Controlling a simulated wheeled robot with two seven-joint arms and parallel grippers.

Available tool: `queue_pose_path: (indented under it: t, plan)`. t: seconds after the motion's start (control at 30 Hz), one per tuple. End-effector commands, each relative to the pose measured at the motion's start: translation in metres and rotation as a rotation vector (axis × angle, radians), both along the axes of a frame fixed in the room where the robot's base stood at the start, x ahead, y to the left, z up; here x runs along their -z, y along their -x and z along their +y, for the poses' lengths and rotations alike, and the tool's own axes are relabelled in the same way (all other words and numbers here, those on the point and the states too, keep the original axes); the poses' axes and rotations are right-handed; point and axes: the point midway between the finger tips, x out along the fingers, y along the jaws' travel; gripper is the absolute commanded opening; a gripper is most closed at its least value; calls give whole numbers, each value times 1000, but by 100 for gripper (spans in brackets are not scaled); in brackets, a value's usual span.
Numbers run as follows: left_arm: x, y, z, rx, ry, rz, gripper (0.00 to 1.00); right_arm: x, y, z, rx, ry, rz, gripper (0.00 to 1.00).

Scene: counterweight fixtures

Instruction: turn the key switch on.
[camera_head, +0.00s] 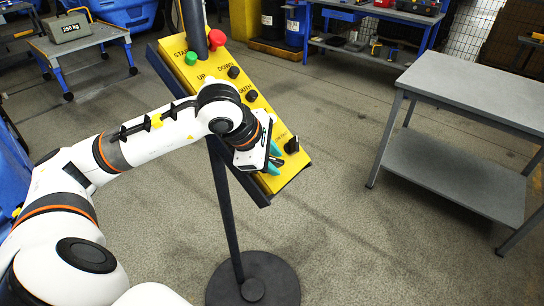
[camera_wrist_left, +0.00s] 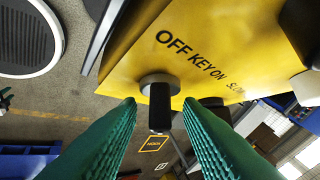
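The yellow control panel (camera_head: 225,85) stands tilted on a dark post, with buttons and knobs down its face. In the left wrist view, the key switch (camera_wrist_left: 159,108) is a black handle on a round grey collar, beside the printed words OFF, KEY and ON. My left gripper (camera_head: 275,159) is at the panel's lower end. Its two green fingers are open, one on each side of the black handle, with visible gaps. In the head view, the gripper partly hides the key switch. I cannot tell which setting the handle points to. My right gripper is not in view.
A dark knob (camera_head: 292,145) sits close beside the gripper on the panel. The post rises from a round black base (camera_head: 275,285). A grey two-level table (camera_head: 455,175) stands at the right. A cart with a 250 kg weight (camera_head: 68,27) is at back left. Open floor lies between.

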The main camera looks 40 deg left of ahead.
Motion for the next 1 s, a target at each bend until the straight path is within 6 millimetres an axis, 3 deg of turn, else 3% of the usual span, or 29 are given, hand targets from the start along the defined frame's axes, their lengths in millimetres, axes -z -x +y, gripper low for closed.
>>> queue_pose_path:
  t: [0.2, 0.4, 0.77, 1.0]
  plan:
    - [0, 0, 0, 0, 0, 0, 31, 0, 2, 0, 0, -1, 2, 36]
    - [0, 0, 0, 0, 0, 0, 0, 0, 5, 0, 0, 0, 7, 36]
    - [-1, -1, 1, 23, -2, 21, 0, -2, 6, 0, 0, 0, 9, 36]
    - [-3, -2, 1, 124, -6, 99, 0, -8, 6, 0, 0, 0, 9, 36]
